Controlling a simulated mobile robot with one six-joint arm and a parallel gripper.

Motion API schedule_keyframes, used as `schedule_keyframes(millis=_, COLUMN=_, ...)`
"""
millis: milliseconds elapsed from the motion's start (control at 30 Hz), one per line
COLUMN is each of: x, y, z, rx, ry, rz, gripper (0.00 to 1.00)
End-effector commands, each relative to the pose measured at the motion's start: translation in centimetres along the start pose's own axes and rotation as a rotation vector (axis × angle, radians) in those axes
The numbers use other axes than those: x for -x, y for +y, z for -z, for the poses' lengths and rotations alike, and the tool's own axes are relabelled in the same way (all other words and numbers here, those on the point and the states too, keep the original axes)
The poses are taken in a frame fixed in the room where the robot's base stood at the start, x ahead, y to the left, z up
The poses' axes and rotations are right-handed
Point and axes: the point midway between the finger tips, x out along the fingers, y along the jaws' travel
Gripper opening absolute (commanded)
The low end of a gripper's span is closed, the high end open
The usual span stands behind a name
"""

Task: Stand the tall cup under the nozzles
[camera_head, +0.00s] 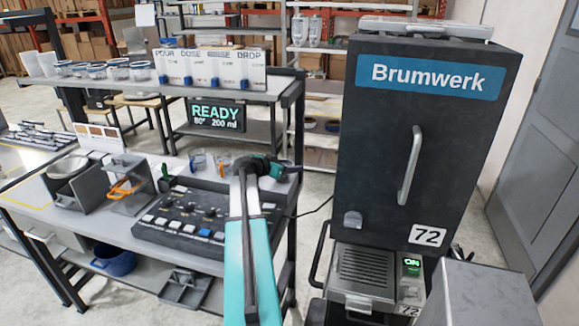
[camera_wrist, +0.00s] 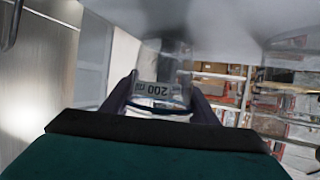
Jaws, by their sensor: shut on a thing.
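My gripper (camera_wrist: 160,98) is shut on a clear cup (camera_wrist: 158,90) in the wrist view. The cup sits between the two dark fingers and carries a "200 ml" label. In the head view my gripper (camera_head: 288,168) is beyond the far right of the control panel, in front of the shelf post. The held cup cannot be made out there, and its height above any surface cannot be told. The dark dispenser marked "Brumwerk" (camera_head: 428,135) stands at the right. I cannot clearly make out nozzles. A slotted grey plate (camera_head: 365,268) is at its lower front.
A control panel (camera_head: 205,215) fills the bench's right part. Several containers (camera_head: 117,70) and labelled white panels (camera_head: 210,68) stand on the upper shelf. A handle (camera_head: 409,165) projects from the dispenser.

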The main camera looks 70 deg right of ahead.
Motion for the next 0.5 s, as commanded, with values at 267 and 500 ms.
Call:
schedule_keyframes(millis=267, x=-0.03, y=0.00, z=-0.05, rx=0.000, ry=0.000, rz=0.000, gripper=0.32)
schedule_keyframes(millis=500, x=-0.15, y=0.02, z=-0.33, rx=-0.001, ry=0.000, rz=0.000, gripper=0.32)
